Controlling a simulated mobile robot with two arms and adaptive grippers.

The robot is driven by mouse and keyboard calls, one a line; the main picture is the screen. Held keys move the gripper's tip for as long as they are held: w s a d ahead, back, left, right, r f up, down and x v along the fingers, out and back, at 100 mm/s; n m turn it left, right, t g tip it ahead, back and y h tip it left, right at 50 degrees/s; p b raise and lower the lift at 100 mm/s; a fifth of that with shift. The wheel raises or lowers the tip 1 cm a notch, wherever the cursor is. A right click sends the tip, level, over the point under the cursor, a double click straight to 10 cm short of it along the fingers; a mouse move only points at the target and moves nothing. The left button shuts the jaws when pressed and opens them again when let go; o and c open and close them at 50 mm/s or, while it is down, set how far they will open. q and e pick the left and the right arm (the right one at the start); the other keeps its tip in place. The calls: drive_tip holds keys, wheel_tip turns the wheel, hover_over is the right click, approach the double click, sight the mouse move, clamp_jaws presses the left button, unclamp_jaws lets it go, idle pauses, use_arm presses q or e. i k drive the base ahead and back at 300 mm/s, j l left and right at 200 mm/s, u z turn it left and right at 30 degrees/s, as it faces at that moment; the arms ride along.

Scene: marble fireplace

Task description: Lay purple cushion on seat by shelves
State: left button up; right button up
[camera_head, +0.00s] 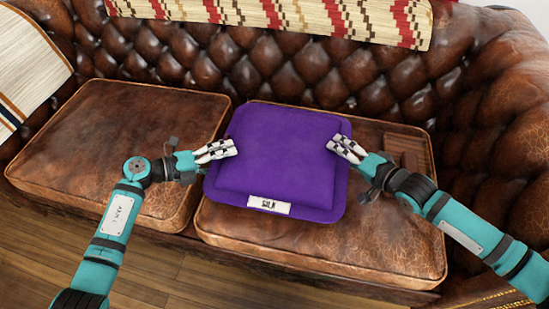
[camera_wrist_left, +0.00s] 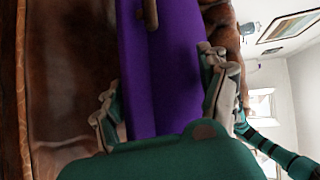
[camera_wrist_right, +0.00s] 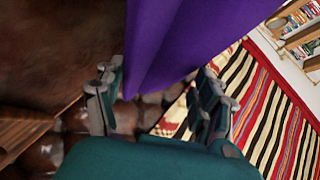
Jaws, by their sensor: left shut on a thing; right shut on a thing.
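The purple cushion (camera_head: 280,155) is square, with a white label on its near edge. It is at the right seat (camera_head: 340,245) of the brown leather sofa; I cannot tell whether it rests on the seat or hangs just above it. My left gripper (camera_head: 222,149) is shut on its left edge, and my right gripper (camera_head: 343,148) is shut on its right edge. The cushion (camera_wrist_left: 165,70) runs between the left fingers in the left wrist view. It also passes between the right fingers in the right wrist view (camera_wrist_right: 185,45).
The left seat (camera_head: 110,150) is bare. A small brown wooden object (camera_head: 408,150) lies on the right seat, right of my right gripper. The tufted backrest (camera_head: 250,60) carries a striped blanket (camera_head: 300,15). Shelves (camera_wrist_right: 300,35) show at upper right in the right wrist view.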

sight(115, 134)
drive_tip(key=i+j, duration=0.1)
drive_tip(key=j, duration=0.4)
drive_tip(key=i+j, duration=0.1)
drive_tip(key=j, duration=0.4)
drive_tip(key=i+j, duration=0.1)
drive_tip(key=j, duration=0.35)
drive_tip(key=i+j, duration=0.1)
drive_tip(key=j, duration=0.4)
drive_tip(key=i+j, duration=0.1)
drive_tip(key=j, duration=0.4)
drive_tip(key=i+j, duration=0.1)
drive_tip(key=j, duration=0.4)
